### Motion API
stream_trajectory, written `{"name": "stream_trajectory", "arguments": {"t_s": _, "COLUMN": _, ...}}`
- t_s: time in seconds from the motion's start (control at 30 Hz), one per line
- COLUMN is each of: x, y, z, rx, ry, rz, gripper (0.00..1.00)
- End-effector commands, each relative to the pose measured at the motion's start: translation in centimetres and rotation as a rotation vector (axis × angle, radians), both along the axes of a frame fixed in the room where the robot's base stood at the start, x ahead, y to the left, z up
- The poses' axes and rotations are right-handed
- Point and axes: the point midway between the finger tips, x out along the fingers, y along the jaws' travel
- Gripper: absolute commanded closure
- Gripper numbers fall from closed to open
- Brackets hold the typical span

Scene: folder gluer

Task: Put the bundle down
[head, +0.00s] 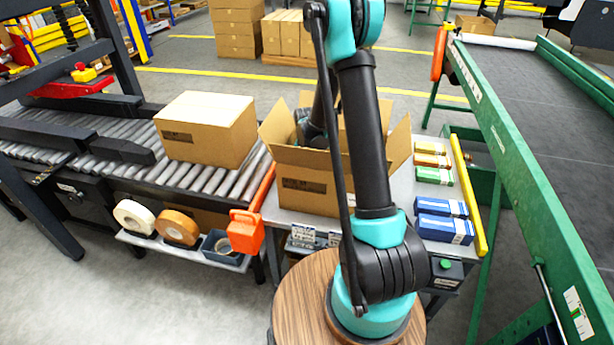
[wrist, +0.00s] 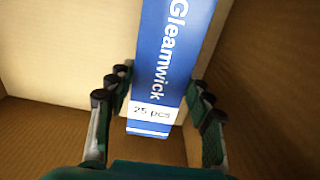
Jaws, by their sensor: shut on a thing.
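A blue and white bundle marked "Gleamwick" and "25 pcs" (wrist: 170,65) fills the middle of the wrist view. My gripper (wrist: 162,100) has its dark fingers on both sides of the bundle and is shut on it. Cardboard walls and a floor surround them in that view, so the bundle is inside the open carton (head: 300,170). The head view shows the carton on a grey table, flaps up, with my arm reaching down into it. My arm and the carton walls hide the gripper and bundle there. I cannot tell whether the bundle touches the carton floor.
Blue bundles (head: 442,228) and smaller packs (head: 433,161) lie on the table (head: 462,180) right of the carton. A closed carton (head: 207,128) stands on the roller conveyor (head: 60,135) at left. A green-framed belt (head: 530,150) runs along the right. An orange tape dispenser (head: 245,231) hangs in front.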

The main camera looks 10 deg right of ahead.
Motion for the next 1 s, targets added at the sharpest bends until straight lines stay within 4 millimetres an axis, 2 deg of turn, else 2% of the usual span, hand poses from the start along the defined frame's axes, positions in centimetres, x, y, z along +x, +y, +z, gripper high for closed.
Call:
{"name": "stream_trajectory", "arguments": {"t_s": 0.73, "x": 0.0, "y": 0.0, "z": -1.2, "rx": 0.0, "ry": 0.0, "rz": 0.0, "gripper": 0.83}}
{"name": "stream_trajectory", "arguments": {"t_s": 0.77, "x": 0.0, "y": 0.0, "z": -1.2, "rx": 0.0, "ry": 0.0, "rz": 0.0, "gripper": 0.48}}
{"name": "stream_trajectory", "arguments": {"t_s": 0.9, "x": 0.0, "y": 0.0, "z": -1.2, "rx": 0.0, "ry": 0.0, "rz": 0.0, "gripper": 0.31}}
{"name": "stream_trajectory", "arguments": {"t_s": 1.0, "x": 0.0, "y": 0.0, "z": -1.2, "rx": 0.0, "ry": 0.0, "rz": 0.0, "gripper": 0.28}}
